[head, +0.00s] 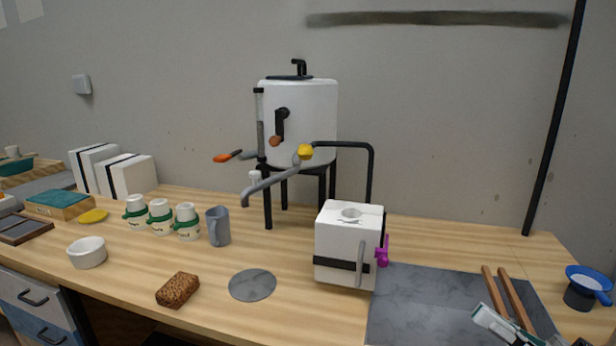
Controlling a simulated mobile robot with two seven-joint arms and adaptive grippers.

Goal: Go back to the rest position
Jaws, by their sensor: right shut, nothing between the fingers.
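My right gripper (482,315) shows at the bottom right edge, white and dark, low over the grey slab (415,300). It is shut and empty. Two brown wooden sticks or handles (512,295) show just beyond it; their lower ends are partly hidden by the gripper. I cannot tell whether it touches them. My left gripper is not in view.
A white box (345,245) with a black band stands left of the slab. A white tank (298,120) on black legs stands behind. A blue-rimmed cup (583,288) is at the right. A grey mug (218,226), white-and-green jars (160,217) and a brown sponge (178,290) stand left.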

